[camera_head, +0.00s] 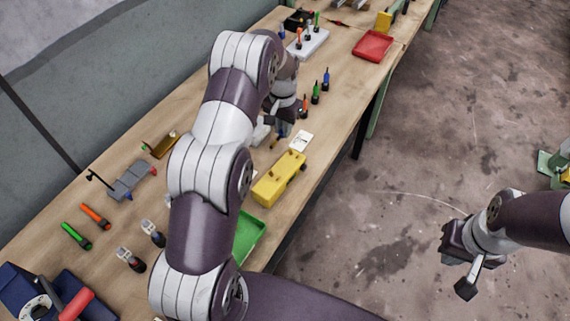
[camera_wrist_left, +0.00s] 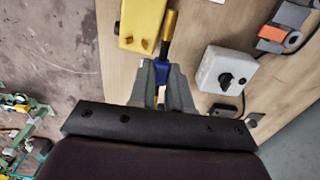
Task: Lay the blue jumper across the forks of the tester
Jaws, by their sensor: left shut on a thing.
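My left gripper (camera_wrist_left: 163,82) is shut on the blue jumper (camera_wrist_left: 162,66); a brass-coloured bar (camera_wrist_left: 169,30) runs on from the blue part, beside the yellow box. In the head view my left gripper (camera_head: 281,121) is above the bench, with the blue jumper (camera_head: 283,129) just below it. The yellow box (camera_head: 279,179) lies in front of it; in the left wrist view this box (camera_wrist_left: 141,14) has two small copper-coloured prongs at its near end. I cannot tell whether these are the tester's forks. My right gripper (camera_head: 461,275) hangs empty over the floor, its fingers apart.
A white box with a black knob (camera_wrist_left: 227,71) stands close to my left gripper. A green tray (camera_head: 249,236), screwdrivers (camera_head: 315,93), a red tray (camera_head: 373,46) and a grey block (camera_head: 131,181) are on the bench (camera_head: 197,118). My left arm hides part of it.

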